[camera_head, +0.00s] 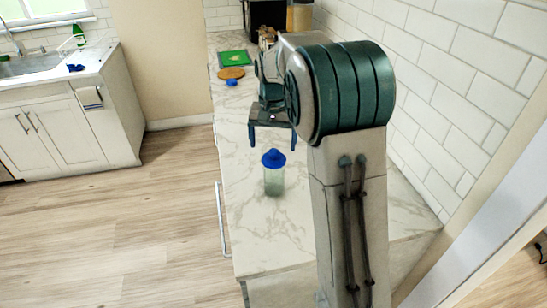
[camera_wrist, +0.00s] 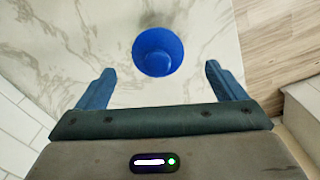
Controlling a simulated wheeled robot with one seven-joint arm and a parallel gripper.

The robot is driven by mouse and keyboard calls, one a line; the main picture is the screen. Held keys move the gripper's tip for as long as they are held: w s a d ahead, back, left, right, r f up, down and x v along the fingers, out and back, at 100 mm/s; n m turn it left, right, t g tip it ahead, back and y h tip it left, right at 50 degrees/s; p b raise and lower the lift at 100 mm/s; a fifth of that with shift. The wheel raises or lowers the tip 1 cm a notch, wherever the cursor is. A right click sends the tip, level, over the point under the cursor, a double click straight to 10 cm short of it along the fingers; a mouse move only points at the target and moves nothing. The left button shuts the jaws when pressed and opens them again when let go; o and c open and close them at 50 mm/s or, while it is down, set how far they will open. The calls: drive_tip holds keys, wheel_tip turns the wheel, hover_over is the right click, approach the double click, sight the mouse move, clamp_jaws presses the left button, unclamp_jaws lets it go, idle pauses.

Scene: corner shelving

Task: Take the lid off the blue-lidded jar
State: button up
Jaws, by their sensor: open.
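The jar (camera_head: 274,183) stands upright on the marble counter, a clear greenish body with a blue lid (camera_head: 273,158) on top. In the wrist view the blue lid (camera_wrist: 158,51) shows from above, round, ahead of the fingers and roughly midway between their lines; it hides the jar body. My gripper (camera_head: 273,145) is open and empty, fingers pointing down, above and slightly behind the jar in the head view. In the wrist view both blue fingers of my gripper (camera_wrist: 158,82) are spread wider than the lid, and neither visibly touches it.
The marble counter (camera_head: 245,215) is clear around the jar. Farther back lie a small blue item (camera_head: 231,82), a round wooden board (camera_head: 231,73) and a green board (camera_head: 234,58). The tiled wall (camera_head: 450,100) bounds the right side. A sink (camera_head: 30,64) is far left.

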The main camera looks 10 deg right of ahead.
sight(274, 151)
wheel_tip(274, 151, down, 4)
drive_tip(key=shift+d+f+p, duration=0.15)
drive_tip(key=shift+f+p, duration=0.05)
drive_tip(key=shift+p, duration=0.35)
drive_tip(key=c, duration=1.1)
drive_tip(key=shift+o, duration=0.2)
drive_tip(key=shift+r, duration=0.15)
